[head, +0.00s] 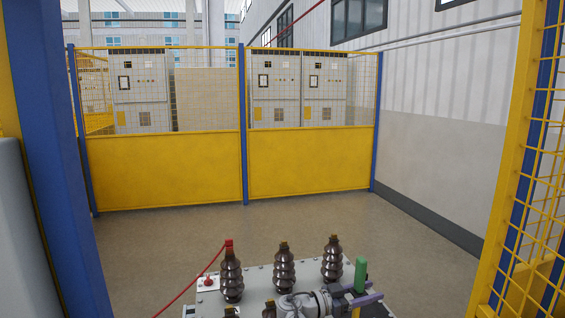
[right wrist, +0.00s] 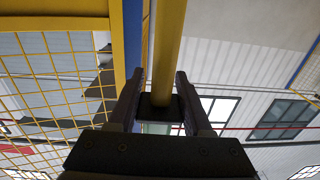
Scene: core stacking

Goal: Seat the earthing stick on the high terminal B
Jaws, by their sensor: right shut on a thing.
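My right gripper (head: 362,299) is shut on the earthing stick. A green cylindrical part (head: 360,275) of it stands upright above the fingers, and a short yellow part shows below them. In the right wrist view the stick's yellow pole (right wrist: 168,50) runs between the fingers (right wrist: 158,100), with a dark block at the grip. Three dark ribbed insulator terminals (head: 284,268) with brass-coloured tops stand in the back row. I cannot read which one is B. The left one (head: 231,276) has a red clamp (head: 229,243) on top. My left gripper is out of view.
The terminals stand on a light grey top (head: 258,275); two more terminal tops show at the bottom edge. A red cable (head: 188,288) runs down left, near a small red knob (head: 208,281). Yellow mesh fencing (head: 531,160) stands right; open floor lies behind.

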